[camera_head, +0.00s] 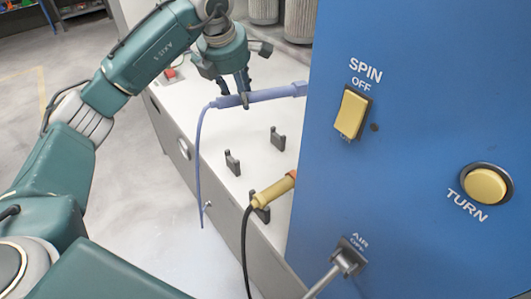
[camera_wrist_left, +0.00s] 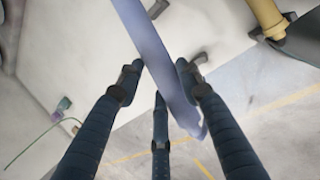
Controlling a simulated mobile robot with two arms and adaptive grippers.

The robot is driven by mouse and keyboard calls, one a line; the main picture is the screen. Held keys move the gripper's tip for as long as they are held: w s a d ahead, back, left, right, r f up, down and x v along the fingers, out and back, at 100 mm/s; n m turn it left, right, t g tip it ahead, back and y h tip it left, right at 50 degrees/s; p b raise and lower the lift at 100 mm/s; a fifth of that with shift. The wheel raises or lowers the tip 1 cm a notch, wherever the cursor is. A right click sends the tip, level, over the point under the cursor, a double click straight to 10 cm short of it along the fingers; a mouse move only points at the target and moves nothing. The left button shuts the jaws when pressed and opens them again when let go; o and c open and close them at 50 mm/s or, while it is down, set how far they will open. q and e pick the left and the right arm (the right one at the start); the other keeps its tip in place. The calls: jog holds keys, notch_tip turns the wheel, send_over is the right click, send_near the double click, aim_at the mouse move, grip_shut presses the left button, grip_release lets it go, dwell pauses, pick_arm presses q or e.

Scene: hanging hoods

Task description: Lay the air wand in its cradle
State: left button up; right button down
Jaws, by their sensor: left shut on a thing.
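My left gripper (camera_head: 236,99) is shut on the blue air wand (camera_head: 270,94) and holds it above the white bench top. The wand lies crosswise, its right end near the blue panel, and a thin blue hose (camera_head: 200,165) hangs from its left end. In the left wrist view the wand (camera_wrist_left: 158,50) runs between the fingers (camera_wrist_left: 160,90). Two dark upright cradle brackets, a nearer one (camera_head: 232,163) and a farther one (camera_head: 277,139), stand empty on the bench below the wand. My right gripper is not in view.
A yellow tool (camera_head: 272,193) with a black cable rests on a dark bracket (camera_head: 262,213) near the bench's front edge. The large blue panel (camera_head: 420,130), with yellow switches and an AIR lever (camera_head: 347,260), stands at right. Grey filters (camera_head: 300,20) stand behind.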

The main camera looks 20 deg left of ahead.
pick_arm(q)
jog(key=shift+w+a+f+n+t+b, duration=0.1)
jog(key=shift+w+f+n+t+b, duration=0.2)
jog(key=shift+w+n+b, duration=0.55)
jog(key=shift+a+r+h+b, duration=0.1)
jog(key=shift+r+h+b, duration=0.2)
jog(key=shift+r+b, duration=0.25)
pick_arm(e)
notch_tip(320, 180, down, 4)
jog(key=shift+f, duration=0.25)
pick_arm(q)
jog(key=shift+f, duration=0.1)
